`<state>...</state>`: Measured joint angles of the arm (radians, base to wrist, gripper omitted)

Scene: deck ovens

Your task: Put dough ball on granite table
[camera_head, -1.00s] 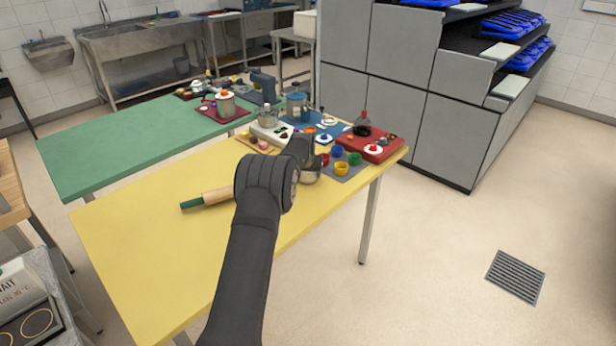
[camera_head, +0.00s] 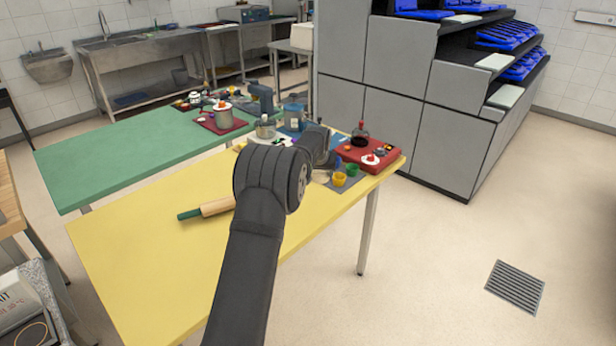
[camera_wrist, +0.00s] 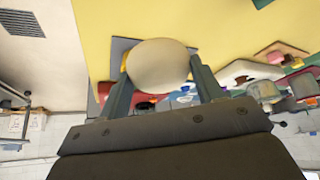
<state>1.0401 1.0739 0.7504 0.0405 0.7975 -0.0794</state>
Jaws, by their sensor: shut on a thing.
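In the wrist view the pale, round dough ball (camera_wrist: 158,66) sits between the two fingers of my gripper (camera_wrist: 160,78), which is shut on it. The yellow table (camera_wrist: 205,25) lies below. In the head view my arm reaches over the yellow table (camera_head: 140,255), and the gripper's fingers and the dough ball are hidden behind the arm.
A rolling pin (camera_head: 205,210) lies on the yellow table. A red board (camera_head: 352,157) with small items and coloured cups (camera_head: 340,179) crowd its far right end. A green table (camera_head: 130,150) stands behind. The yellow table's near left part is clear.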

